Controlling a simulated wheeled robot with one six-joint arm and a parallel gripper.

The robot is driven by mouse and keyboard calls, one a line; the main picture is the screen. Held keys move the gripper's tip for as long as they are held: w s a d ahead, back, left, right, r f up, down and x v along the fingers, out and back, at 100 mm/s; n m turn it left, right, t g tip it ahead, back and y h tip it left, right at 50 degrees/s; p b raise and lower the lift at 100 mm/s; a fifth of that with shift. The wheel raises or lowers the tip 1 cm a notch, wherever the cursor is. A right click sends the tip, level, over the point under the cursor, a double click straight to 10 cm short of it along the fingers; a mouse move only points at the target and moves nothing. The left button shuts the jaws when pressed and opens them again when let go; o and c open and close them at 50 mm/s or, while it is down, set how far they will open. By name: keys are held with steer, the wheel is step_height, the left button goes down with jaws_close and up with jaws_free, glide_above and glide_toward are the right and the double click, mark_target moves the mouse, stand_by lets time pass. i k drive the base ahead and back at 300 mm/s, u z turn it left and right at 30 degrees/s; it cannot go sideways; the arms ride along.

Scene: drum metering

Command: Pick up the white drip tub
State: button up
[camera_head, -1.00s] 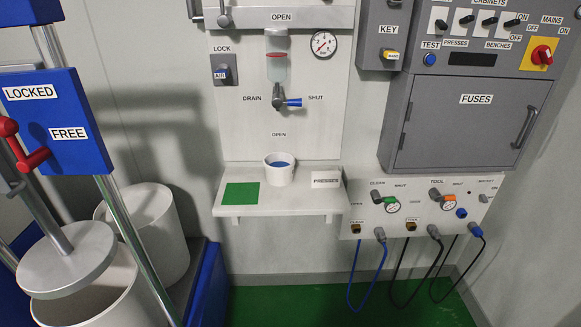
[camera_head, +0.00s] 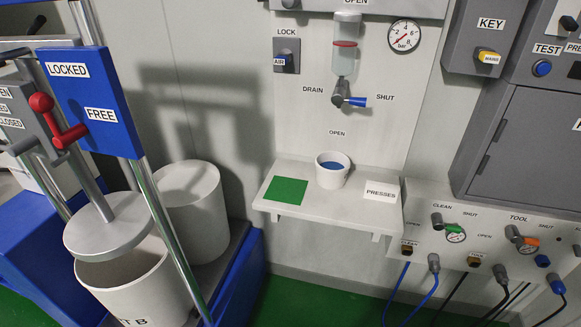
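The white drip tub (camera_head: 332,177) stands upright on a white shelf (camera_head: 350,207) against the wall panel, with something blue inside it. It is below the drain valve (camera_head: 342,95) with its blue handle and the clear bowl (camera_head: 346,58) with a red ring. The tub sits between a green square (camera_head: 287,190) on its left and a PRESSES label (camera_head: 381,191) on its right, apart from both. My gripper is not in view.
At left are a blue LOCKED/FREE box (camera_head: 92,103) with a red lever (camera_head: 58,122), metal posts, and two large white drums (camera_head: 193,212). A valve panel (camera_head: 480,228) with hanging cables is at right, below a grey cabinet (camera_head: 528,150). Air above the shelf front looks clear.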

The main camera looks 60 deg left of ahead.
mark_target(332, 168)
steer(key=u, duration=0.75)
steer(key=i, duration=0.7)
steer(key=u, duration=0.75)
steer(key=i, duration=0.5)
steer(key=z, duration=0.1)
